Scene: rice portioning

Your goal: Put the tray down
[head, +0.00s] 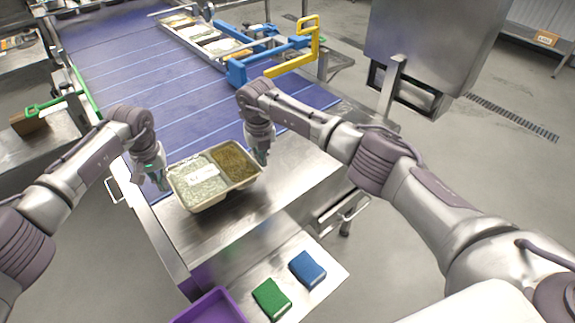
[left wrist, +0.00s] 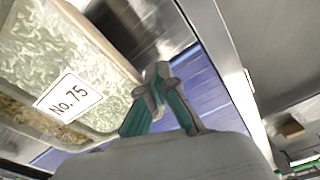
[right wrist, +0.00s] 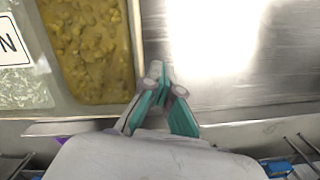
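The tray (head: 226,197) is a beige two-part tray, with pale rice in the left compartment and a brown-yellow dish in the right. A "No. 75" label (left wrist: 63,98) lies on the rice. The tray is over the steel table near its front edge; I cannot tell whether it rests there. My left gripper (head: 163,184) is at its left side and my right gripper (head: 262,160) at its right side. In both wrist views, the left (left wrist: 160,76) and right (right wrist: 161,76) fingertips are together beside the tray's rim, with no rim visible between them.
A blue conveyor belt (head: 135,55) lies behind the tray. Other filled trays (head: 222,46) stand in a row at its far right, by a blue and yellow fixture (head: 290,60). Green (head: 271,299) and blue (head: 307,269) blocks and a purple bin (head: 212,307) are in front.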

